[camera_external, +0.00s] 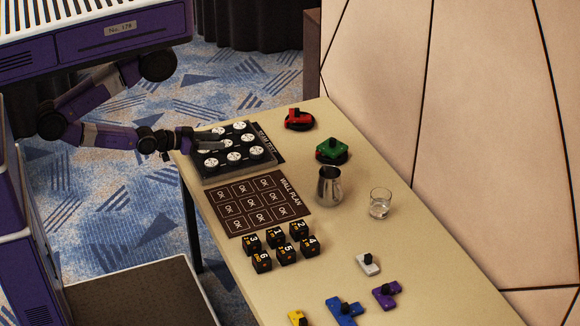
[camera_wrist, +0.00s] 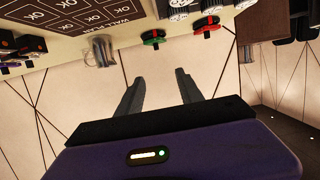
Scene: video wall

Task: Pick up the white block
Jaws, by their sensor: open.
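The white block (camera_external: 368,264), a small pale piece with a black knob on top, lies on the table's near right part. It is not visible in the wrist view. My gripper (camera_external: 212,141) is at the far left of the table, over or just above a dark tray of white round pieces, well away from the white block. In the wrist view my gripper (camera_wrist: 160,88) has its two dark fingers apart, with nothing between them.
On the tan table (camera_external: 400,300) are the dark tray (camera_external: 235,174), a brown wall plan sheet (camera_external: 226,226), several black numbered cubes (camera_external: 285,252), a metal jug (camera_external: 328,187) and a glass (camera_external: 380,203). Blue (camera_external: 344,310), purple (camera_external: 387,295) and yellow (camera_external: 297,318) blocks lie near the white one.

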